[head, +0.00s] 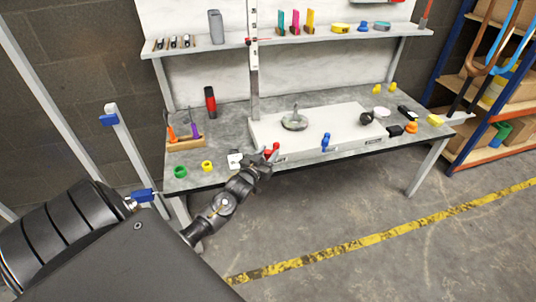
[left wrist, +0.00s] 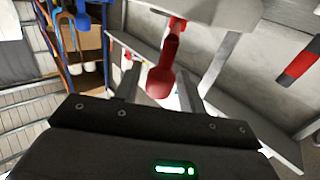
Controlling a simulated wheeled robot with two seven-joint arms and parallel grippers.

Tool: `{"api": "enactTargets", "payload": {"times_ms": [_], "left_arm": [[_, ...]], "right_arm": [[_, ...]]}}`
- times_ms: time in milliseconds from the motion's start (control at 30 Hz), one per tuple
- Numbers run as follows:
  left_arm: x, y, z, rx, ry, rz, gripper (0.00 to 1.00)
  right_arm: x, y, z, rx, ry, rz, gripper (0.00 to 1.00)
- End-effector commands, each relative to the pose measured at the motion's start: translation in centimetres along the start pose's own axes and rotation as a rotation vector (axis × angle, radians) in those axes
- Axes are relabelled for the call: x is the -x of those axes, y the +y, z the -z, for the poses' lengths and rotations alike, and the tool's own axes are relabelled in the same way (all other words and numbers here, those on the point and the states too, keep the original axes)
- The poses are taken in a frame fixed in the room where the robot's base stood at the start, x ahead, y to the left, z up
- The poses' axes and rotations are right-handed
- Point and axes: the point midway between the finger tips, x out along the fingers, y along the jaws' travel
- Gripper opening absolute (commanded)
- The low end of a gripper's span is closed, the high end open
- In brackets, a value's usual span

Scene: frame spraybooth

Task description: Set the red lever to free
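The red lever (head: 275,147) sits at the front left corner of the white raised board (head: 345,125) on the workbench. In the left wrist view the red lever (left wrist: 164,72) shows as a rounded red handle on a narrower neck. My left gripper (head: 266,160) is at the front edge of the bench, right by the lever. Its fingers (left wrist: 158,92) are apart, with the lever's handle showing between them and a gap on each side. I cannot tell whether a finger touches it. The lever's label is too small to read. My right gripper is out of view.
A blue lever (head: 326,142) stands further right on the board's front edge. A white block (head: 235,160), a yellow ring (head: 207,166) and a green ring (head: 180,172) lie left of my gripper. A tall ruler post (head: 253,70) rises behind. The floor in front is clear.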

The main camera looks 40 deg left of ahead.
Motion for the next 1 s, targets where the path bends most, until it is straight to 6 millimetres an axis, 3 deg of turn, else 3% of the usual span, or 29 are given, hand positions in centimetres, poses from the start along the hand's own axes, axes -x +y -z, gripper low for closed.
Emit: {"api": "enactTargets", "payload": {"times_ms": [33, 300, 667, 1000], "left_arm": [[0.0, 0.0, 0.0, 0.0, 0.0, 0.0, 0.34], [0.0, 0.0, 0.0, 0.0, 0.0, 0.0, 0.0], [0.0, 0.4, 0.0, 0.002, -0.001, 0.029, 0.0], [-0.5, 2.3, 0.0, 0.011, -0.003, 0.245, 0.0]], "right_arm": [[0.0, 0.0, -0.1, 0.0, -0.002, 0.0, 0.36], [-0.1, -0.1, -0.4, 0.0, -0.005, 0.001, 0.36], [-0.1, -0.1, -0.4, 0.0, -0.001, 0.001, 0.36], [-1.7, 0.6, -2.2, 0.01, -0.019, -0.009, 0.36]]}}
